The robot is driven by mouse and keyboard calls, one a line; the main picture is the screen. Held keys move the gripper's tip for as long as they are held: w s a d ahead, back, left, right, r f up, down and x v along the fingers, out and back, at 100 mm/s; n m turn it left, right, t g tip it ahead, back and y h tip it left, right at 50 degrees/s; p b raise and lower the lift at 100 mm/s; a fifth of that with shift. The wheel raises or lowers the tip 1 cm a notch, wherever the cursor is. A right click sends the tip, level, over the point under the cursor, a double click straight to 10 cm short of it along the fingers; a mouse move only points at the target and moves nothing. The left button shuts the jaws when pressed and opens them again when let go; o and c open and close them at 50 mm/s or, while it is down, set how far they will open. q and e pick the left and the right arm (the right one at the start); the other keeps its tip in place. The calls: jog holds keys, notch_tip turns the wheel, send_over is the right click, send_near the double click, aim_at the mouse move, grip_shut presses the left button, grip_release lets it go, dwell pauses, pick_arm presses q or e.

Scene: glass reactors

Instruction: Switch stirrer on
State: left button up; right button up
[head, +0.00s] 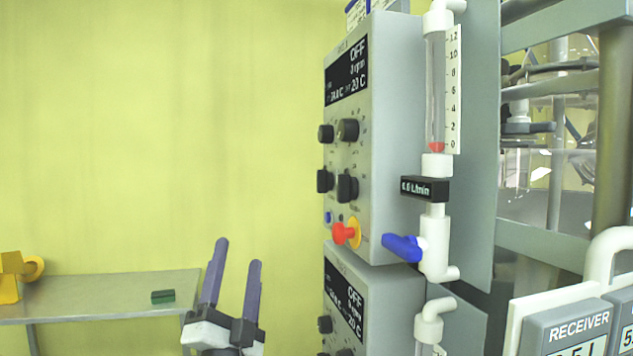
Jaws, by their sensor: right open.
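A grey stirrer control box (388,130) is mounted in the middle of the head view. Its dark display (347,72) reads OFF, with an rpm line and 20 C. Below the display are several black knobs (347,130), a small blue button (328,217) and a red knob on a yellow disc (345,234). A second, similar box (375,300) sits below; its display also reads OFF. Which box is the stirrer's is not clear. My right gripper (233,254) is open and empty, fingers pointing up, left of the lower box and apart from it. My left gripper is not in view.
A flowmeter tube (436,95) with a blue valve handle (403,247) stands right of the upper box. A RECEIVER panel (578,330) and metal frame are at the right. A grey table (90,296) holds a green block (163,297) and a yellow object (12,275). The space before the yellow wall is free.

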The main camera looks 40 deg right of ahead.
jog(key=s+d+r+m+g+h, duration=0.1)
jog(key=d+r+m+g+h, duration=0.3)
jog(key=d+r+m+g, duration=0.35)
jog(key=m+g+y, duration=0.5)
jog(key=g, duration=0.1)
send_near(319, 182)
jog(key=p+x, duration=0.2)
jog(key=x, duration=0.6)
jog(key=shift+r+p, duration=0.1)
jog(key=shift+p, duration=0.25)
jog(key=shift+w+d, duration=0.2)
jog(key=shift+d, duration=0.35)
jog(key=c, duration=1.1)
jog(key=shift+o, duration=0.2)
